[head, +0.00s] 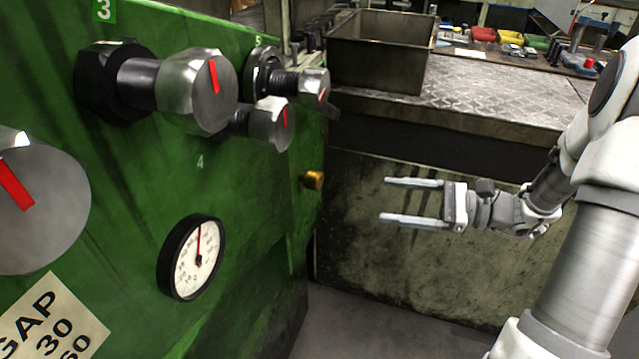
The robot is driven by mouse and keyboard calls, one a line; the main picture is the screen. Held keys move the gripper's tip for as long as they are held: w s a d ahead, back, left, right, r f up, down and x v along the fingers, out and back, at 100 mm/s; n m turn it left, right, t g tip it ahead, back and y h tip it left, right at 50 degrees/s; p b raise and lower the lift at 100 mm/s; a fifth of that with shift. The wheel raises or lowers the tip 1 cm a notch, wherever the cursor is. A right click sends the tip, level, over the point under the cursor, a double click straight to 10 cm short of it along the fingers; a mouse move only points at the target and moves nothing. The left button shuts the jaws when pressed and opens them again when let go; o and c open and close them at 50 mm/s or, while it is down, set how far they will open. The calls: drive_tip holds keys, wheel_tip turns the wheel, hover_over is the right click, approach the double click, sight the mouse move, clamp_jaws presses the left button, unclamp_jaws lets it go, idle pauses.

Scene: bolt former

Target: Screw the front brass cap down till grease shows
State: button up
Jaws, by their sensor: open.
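A small brass cap (313,180) sticks out low near the right edge of the green machine's face. It is the only brass cap I can make out, and no grease can be made out around it. My gripper (386,201) is open and empty, its two fingers pointing left toward the cap. The fingertips are to the right of the cap and apart from it in the picture.
The green machine (130,185) carries large steel knobs (198,92) with red marks and a round dial gauge (191,257). A metal bin (375,60) stands on the workbench (490,90) behind. Below the bench is a stained panel (370,245); open floor shows beneath.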

drive_tip(key=w+d+f+m+t, duration=0.1)
drive_tip(key=d+t, duration=0.1)
drive_tip(key=b, duration=0.4)
approach(321, 181)
drive_tip(key=shift+y, duration=0.3)
drive_tip(key=x, duration=0.9)
drive_tip(key=shift+f, duration=0.4)
drive_tip(key=shift+x, duration=0.75)
drive_tip(key=shift+r, duration=0.1)
drive_tip(key=shift+c, duration=0.2)
clamp_jaws()
drive_tip(key=shift+r+m+p, duration=0.1)
drive_tip(key=shift+m+p, duration=0.3)
